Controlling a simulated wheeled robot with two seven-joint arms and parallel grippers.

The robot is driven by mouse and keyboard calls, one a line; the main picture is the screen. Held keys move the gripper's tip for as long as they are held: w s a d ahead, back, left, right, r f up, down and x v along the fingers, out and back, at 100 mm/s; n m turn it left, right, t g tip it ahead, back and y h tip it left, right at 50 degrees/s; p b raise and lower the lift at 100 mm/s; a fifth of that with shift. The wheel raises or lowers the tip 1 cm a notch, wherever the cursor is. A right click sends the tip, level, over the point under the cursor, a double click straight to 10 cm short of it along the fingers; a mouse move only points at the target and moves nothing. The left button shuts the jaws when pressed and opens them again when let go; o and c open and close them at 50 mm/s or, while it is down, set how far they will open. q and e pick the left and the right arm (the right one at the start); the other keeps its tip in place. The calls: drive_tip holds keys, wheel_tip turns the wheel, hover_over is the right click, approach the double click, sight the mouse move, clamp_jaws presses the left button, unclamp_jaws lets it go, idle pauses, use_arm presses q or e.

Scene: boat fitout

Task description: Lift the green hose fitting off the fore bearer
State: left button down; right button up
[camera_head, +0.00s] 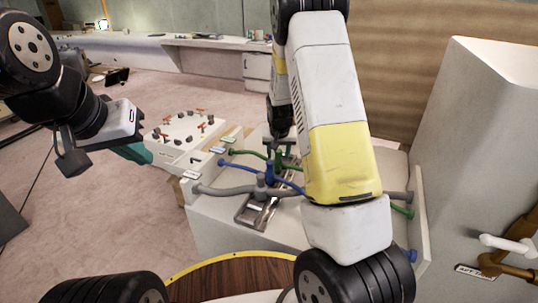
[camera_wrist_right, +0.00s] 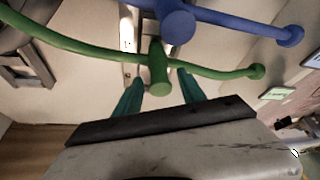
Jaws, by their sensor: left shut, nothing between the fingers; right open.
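The green hose fitting (camera_wrist_right: 158,68) stands upright with a green hose running through it to both sides. It also shows in the head view (camera_head: 279,159), partly behind my right arm. My right gripper (camera_wrist_right: 160,92) is open, with its teal fingers on either side of the green fitting's near end. Gaps show between fitting and fingers, so it is not gripped. In the head view the right fingers are mostly hidden. A metal bearer strip (camera_wrist_right: 128,38) shows behind the green fitting. My left gripper (camera_head: 138,153) is shut and empty at the left, away from the fittings.
A blue fitting (camera_wrist_right: 177,20) with its hose sits close beside the green one. A grey fitting (camera_head: 263,187) stands nearer on a metal rail (camera_head: 250,216). White box walls (camera_head: 419,215) surround the hoses. A white block with small red-handled parts (camera_head: 180,133) stands to the left.

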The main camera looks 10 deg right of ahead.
sight(278, 157)
drive_tip(key=shift+x, duration=1.5)
drive_tip(key=shift+s+a, duration=0.1)
clamp_jaws()
